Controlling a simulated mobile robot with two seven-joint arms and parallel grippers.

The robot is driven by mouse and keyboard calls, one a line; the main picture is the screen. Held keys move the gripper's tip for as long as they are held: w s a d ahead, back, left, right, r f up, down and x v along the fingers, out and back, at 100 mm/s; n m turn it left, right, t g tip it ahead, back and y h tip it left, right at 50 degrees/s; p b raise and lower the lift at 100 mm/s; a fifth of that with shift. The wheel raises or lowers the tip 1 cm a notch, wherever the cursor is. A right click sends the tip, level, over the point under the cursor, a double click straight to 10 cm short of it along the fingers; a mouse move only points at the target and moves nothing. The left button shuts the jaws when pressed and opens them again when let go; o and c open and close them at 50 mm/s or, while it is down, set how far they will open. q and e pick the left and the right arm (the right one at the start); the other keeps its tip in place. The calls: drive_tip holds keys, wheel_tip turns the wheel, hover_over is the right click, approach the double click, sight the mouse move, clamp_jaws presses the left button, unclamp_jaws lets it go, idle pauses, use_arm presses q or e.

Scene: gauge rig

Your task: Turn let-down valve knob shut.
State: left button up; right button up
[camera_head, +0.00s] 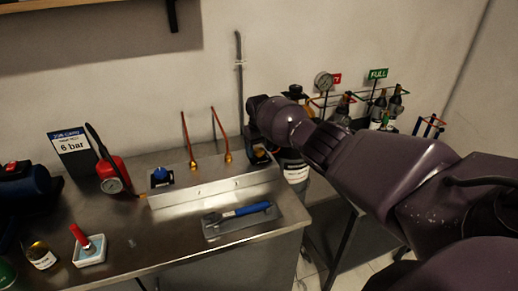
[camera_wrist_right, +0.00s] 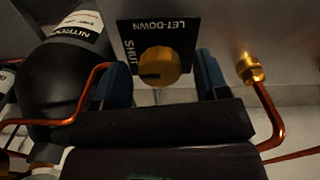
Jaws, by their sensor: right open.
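The let-down valve knob (camera_wrist_right: 159,67) is a round yellow knob with a dark mark on its face, in the right wrist view. It sits on a black plate (camera_wrist_right: 182,34) lettered LET-DOWN and SHUT, which appear upside down or sideways. My right gripper (camera_wrist_right: 163,80) is open, with one blue finger on each side of the knob; gaps show between fingers and knob. My left gripper is not in view.
A black nitrogen bottle (camera_wrist_right: 65,75) and copper pipes (camera_wrist_right: 270,110) lie close to the right gripper. A blue knob (camera_head: 161,176) is at the box's left end. A blue-handled tool (camera_head: 240,212) lies in front.

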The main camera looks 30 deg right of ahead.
sight(259, 150)
drive_tip(key=shift+r, duration=0.6)
wheel_tip(259, 150, up, 10)
drive_tip(key=p, duration=0.1)
drive_tip(key=shift+f, duration=0.2)
